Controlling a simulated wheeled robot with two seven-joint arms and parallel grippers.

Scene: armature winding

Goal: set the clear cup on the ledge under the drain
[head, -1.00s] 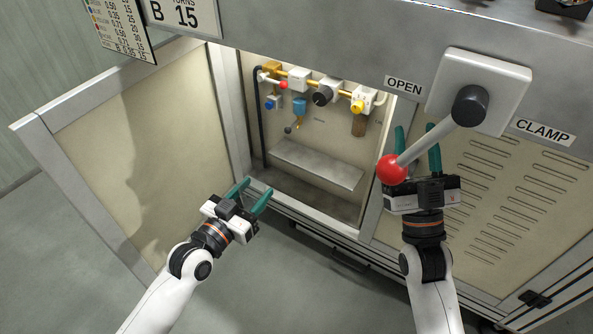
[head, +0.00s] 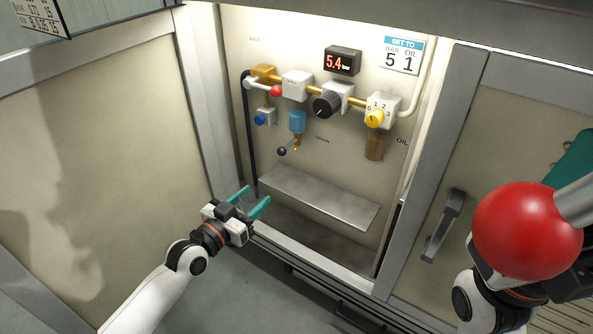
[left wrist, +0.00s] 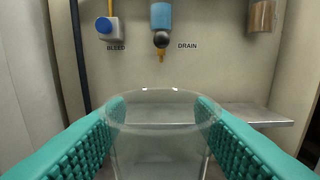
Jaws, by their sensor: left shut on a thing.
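My right gripper (head: 570,180) is mostly hidden behind the red lever ball.
The red lever ball (head: 527,230) fills the lower right. The open door (head: 95,150) stands on the left, and a black hose (head: 249,135) runs down the cabinet's left side. A display (head: 342,61) reads 5.4. A yellow knob (head: 374,118) sits right of the drain.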

